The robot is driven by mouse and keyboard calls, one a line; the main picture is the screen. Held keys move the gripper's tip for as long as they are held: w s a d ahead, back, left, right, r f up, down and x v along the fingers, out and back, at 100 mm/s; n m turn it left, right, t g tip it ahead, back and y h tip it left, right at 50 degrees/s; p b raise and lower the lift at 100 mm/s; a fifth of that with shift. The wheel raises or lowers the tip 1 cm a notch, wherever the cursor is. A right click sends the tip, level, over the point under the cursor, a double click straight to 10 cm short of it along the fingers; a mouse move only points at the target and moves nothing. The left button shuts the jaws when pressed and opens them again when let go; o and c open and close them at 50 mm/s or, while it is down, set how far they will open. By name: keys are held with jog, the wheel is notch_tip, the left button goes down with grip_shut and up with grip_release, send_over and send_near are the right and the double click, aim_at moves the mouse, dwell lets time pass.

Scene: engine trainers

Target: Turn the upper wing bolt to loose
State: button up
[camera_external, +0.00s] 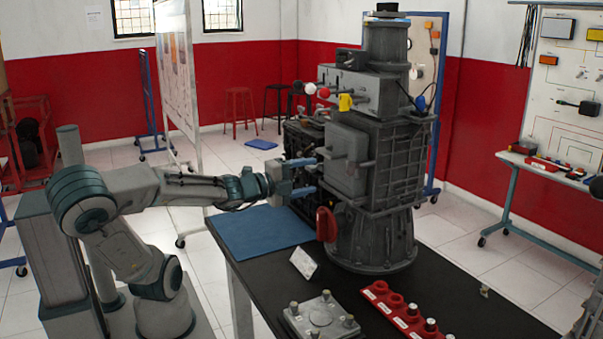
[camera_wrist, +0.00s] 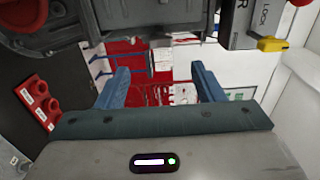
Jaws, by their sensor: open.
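A grey engine trainer (camera_external: 378,240) stands on the black table. A box-shaped cover (camera_external: 345,160) on its side has small grey fittings. One fitting (camera_external: 325,152) sticks out near the cover's upper left edge and may be the upper wing bolt, but it is too small to be sure. My gripper (camera_external: 315,175) is open, its blue fingers one above the other, pointing at the cover's left side. In the wrist view my gripper (camera_wrist: 160,68) shows nothing clasped. A small grey part (camera_wrist: 161,60) appears between the fingertips; I cannot tell whether it touches them.
A yellow handle (camera_external: 345,102) and red and white knobs project above my gripper. A red handle (camera_external: 326,224) hangs below it. A blue mat (camera_external: 255,233), a white card (camera_external: 304,263), a grey plate (camera_external: 320,318) and a red rack (camera_external: 402,312) lie on the table.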

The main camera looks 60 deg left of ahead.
jog(key=shift+s+b, duration=0.5)
jog(key=shift+s, duration=0.45)
jog(key=a+f+n+g+y+p, duration=0.1)
jog(key=a+f+n+g, duration=0.25)
jog(key=f, duration=0.55)
jog(key=a+f+n+g+y+p, duration=0.1)
jog(key=a+f+n+g, duration=0.3)
jog(key=f, duration=0.5)
jog(key=a+f+n+g+y+p, duration=0.1)
jog(key=a+f+n+g, duration=0.2)
jog(key=f+g, duration=0.35)
jog(key=s+d+r+n+h+p, duration=0.1)
jog(key=s+d+r+n, duration=0.2)
jog(key=s+r, duration=0.3)
jog(key=s+d+r+n+g+h+p, duration=0.1)
jog(key=s+d+r+n+h, duration=0.1)
jog(key=s+r, duration=0.4)
jog(key=s+d+n, duration=0.1)
jog(key=s+n, duration=0.1)
jog(key=shift+s+d, duration=0.15)
jog(key=shift+s, duration=0.2)
dwell(1.0)
